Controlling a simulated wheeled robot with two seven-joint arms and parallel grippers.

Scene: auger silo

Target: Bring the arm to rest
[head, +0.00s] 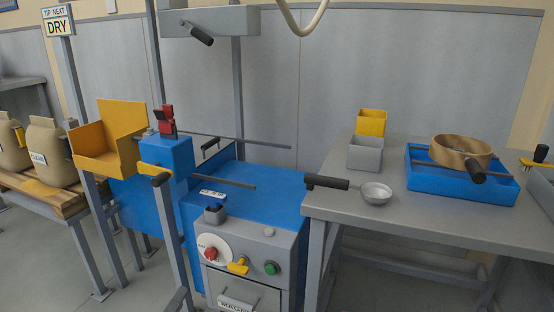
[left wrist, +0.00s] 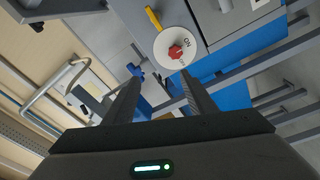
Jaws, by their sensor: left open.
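My left gripper (left wrist: 160,92) shows in the left wrist view with its two dark fingers apart and nothing between them. Beyond the fingers is the blue and grey machine, with its white dial and red knob (left wrist: 175,52). In the head view the same red knob (head: 211,254) is on the machine's front panel, beside a yellow handle (head: 238,266) and a green button (head: 271,268). A small dark piece at the bottom edge of the head view may be part of my left gripper; I cannot tell. My right gripper is in neither view.
A grey table (head: 420,220) on the right bears a metal scoop (head: 376,193), grey and yellow bins and a blue tray (head: 460,184) with a round sieve (head: 461,150). Sacks (head: 47,155) stand on a wooden bench at left. A yellow chute (head: 107,140) and thin rods stand above the machine.

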